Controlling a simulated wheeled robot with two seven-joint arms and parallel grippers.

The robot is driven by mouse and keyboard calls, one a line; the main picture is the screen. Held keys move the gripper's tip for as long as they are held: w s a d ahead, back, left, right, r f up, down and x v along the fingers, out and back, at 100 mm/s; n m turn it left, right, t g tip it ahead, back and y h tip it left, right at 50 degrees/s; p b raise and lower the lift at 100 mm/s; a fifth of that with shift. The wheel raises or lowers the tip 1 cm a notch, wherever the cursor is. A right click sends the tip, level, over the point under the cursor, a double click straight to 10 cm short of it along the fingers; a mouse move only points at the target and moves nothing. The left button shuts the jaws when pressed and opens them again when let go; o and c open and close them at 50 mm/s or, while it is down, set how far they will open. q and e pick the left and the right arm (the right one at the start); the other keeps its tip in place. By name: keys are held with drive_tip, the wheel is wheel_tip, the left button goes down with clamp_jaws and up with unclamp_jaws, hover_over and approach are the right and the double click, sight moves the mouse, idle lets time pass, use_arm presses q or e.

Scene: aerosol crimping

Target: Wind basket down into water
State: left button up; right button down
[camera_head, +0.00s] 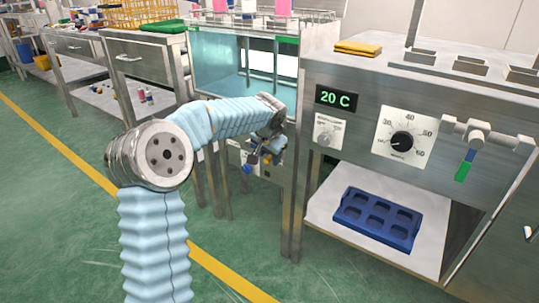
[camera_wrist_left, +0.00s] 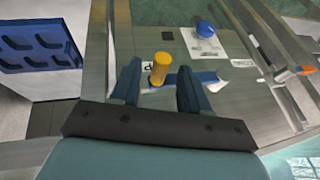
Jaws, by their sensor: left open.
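A glass-fronted tank (camera_head: 215,62) with bluish water stands at the centre back. A rack at its top holds pink cans (camera_head: 282,7); the basket is not clearly distinguishable. My left gripper (camera_head: 274,153) is in front of the panel below the tank. My right gripper is out of view.
A steel bench (camera_head: 340,75) to the right carries a 20 C display (camera_head: 338,98), a dial (camera_head: 403,138) and a lever (camera_head: 480,134). A blue tray (camera_head: 376,218) lies on its lower shelf. Green floor is free in front.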

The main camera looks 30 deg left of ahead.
use_arm(q)
clamp_jaws()
